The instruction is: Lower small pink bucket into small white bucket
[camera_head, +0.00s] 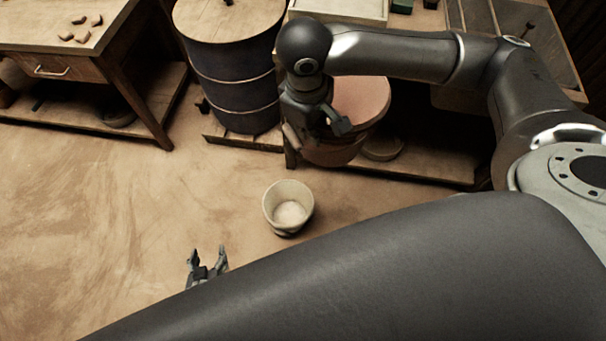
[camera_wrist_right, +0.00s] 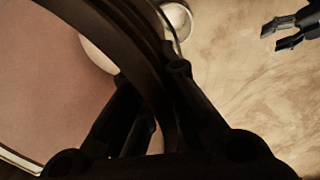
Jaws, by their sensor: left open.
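The small white bucket (camera_head: 289,212) stands upright on the floor near the middle of the head view, its inside open to view. The small pink bucket (camera_head: 366,100) is above and to the right of it in that view, apart from it. My right gripper (camera_head: 335,122) is at the pink bucket's near left side. In the right wrist view its dark fingers (camera_wrist_right: 160,110) are closed about the rim of the pink bucket (camera_wrist_right: 50,75); their exact contact is dark. My left gripper (camera_head: 207,265) is open and empty, low and left of the white bucket.
A dark barrel (camera_head: 232,75) with a wooden lid stands behind. A wooden table (camera_head: 60,35) with a drawer is at the far left. A low wooden shelf (camera_head: 430,172) is behind the pink bucket. The floor left of the white bucket is clear.

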